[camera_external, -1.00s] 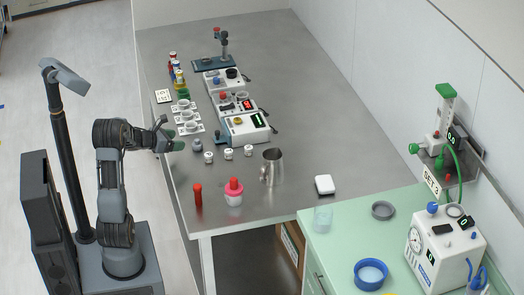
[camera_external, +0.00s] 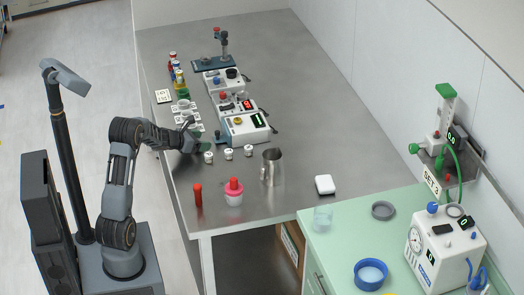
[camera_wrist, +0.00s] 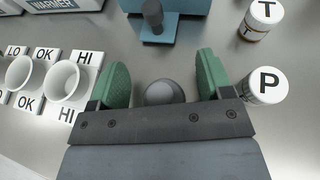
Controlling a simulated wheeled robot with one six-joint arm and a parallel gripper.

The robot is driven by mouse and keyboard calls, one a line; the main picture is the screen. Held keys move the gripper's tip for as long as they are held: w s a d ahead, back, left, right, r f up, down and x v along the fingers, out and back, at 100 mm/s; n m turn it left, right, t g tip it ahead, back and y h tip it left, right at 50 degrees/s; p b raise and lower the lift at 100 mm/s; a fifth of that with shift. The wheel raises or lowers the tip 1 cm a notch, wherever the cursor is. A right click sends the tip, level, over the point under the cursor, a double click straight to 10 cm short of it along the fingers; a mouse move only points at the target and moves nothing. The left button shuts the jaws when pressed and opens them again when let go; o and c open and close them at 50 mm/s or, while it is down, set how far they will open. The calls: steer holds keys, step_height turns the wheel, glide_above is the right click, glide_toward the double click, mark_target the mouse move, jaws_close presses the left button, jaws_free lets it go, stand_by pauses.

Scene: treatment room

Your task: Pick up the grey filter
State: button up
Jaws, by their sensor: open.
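A rounded dark grey thing (camera_wrist: 162,92), which looks like the grey filter, shows between the two green finger pads in the wrist view. Its near part is hidden by my gripper's body. My gripper (camera_wrist: 162,70) is open, with a finger on each side of the grey thing and visible gaps on both sides. In the external view my gripper (camera_external: 203,147) is low over the left part of the metal table, and it covers the spot where the grey thing stands. I cannot tell the fingers' exact height over the table.
White cups (camera_wrist: 62,80) on label cards are at left. A teal-based device (camera_wrist: 168,30) stands just ahead. A metal jug (camera_external: 272,167) stands farther right.

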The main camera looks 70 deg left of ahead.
steer(key=shift+w+f, duration=0.1)
steer(key=shift+w, duration=0.05)
steer(key=shift+c, duration=0.5)
steer(key=c, duration=0.9)
